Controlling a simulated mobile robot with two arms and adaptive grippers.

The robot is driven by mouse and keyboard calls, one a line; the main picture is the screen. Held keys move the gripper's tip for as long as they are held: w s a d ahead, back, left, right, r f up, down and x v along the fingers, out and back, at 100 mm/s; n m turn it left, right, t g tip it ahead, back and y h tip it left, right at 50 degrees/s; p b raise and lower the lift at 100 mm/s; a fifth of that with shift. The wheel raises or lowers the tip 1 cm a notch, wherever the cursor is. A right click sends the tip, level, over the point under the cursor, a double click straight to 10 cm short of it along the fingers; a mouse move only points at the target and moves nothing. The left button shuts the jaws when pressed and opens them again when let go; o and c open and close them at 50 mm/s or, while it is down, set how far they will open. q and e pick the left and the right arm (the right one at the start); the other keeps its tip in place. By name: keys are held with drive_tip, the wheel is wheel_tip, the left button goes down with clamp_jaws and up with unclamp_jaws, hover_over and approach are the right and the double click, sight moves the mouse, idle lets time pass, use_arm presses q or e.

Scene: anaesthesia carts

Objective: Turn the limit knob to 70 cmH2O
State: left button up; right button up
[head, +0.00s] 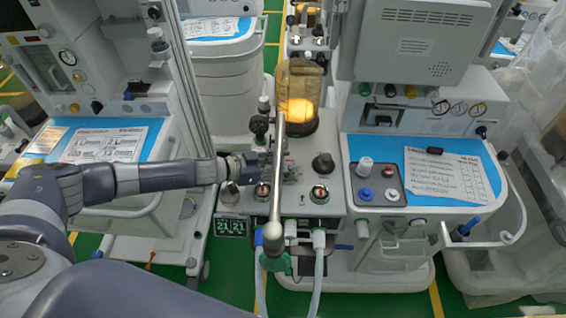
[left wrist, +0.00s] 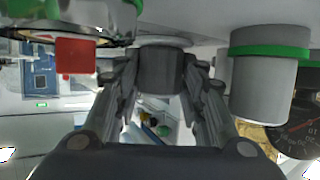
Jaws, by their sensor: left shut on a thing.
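My left gripper (head: 280,168) reaches in from the left over the cart's light top panel, left of the silver pole. In the left wrist view, its two fingers (left wrist: 162,92) are shut on the sides of a dark, ribbed knob (left wrist: 162,70), apparently the limit knob. In the head view, the gripper and the pole hide most of this knob, and I cannot read its setting. My right gripper is not in view.
A silver pole (head: 279,180) stands close beside the gripper. Another black knob (head: 323,163) is to the right. A glass canister (head: 300,90) stands behind. A gauge with a red needle (left wrist: 299,124) shows in the wrist view.

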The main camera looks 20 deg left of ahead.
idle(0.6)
use_arm(q)
drive_tip(key=o, duration=1.1)
drive_tip(key=shift+a+r, duration=0.1)
drive_tip(key=shift+a, duration=0.25)
drive_tip(key=v, duration=0.7)
drive_tip(key=shift+s+a, duration=0.1)
drive_tip(key=shift+s, duration=0.05)
drive_tip(key=shift+s+r+m+g, duration=0.1)
drive_tip(key=shift+r+m+g, duration=0.05)
drive_tip(key=shift+m+g, duration=0.15)
